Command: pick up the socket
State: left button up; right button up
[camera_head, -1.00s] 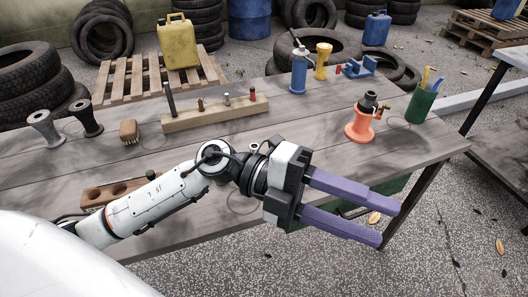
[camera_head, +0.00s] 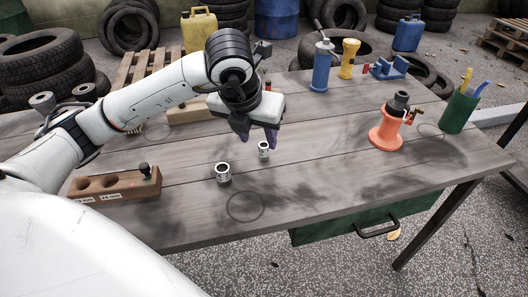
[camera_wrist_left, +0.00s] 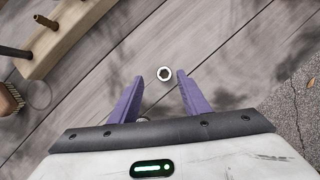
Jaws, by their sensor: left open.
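Two silver sockets stand on the grey plank table. One socket (camera_head: 263,150) is just below my left gripper (camera_head: 258,138); the other socket (camera_head: 223,174) is nearer and to the left. My left gripper points down with its purple fingers open and empty. In the left wrist view one socket (camera_wrist_left: 165,74) shows as a ring between the fingertips of my left gripper (camera_wrist_left: 160,81), apart from both. A sliver of something metallic shows at the palm edge there, mostly hidden. My right gripper is out of view.
A wooden block with labelled holes (camera_head: 115,186) lies at the front left. A wooden rack (camera_wrist_left: 60,42) with upright bolts is beyond the gripper. An orange jack-like thing (camera_head: 386,132) and a green cup (camera_head: 459,111) stand right. The table's front middle is clear.

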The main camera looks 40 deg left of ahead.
aim_at(263, 145)
pick_arm(q)
jog(key=x, duration=0.5)
jog(key=shift+w+d, duration=0.15)
jog(key=shift+d, duration=0.2)
jog(key=shift+c, duration=0.4)
grip_shut()
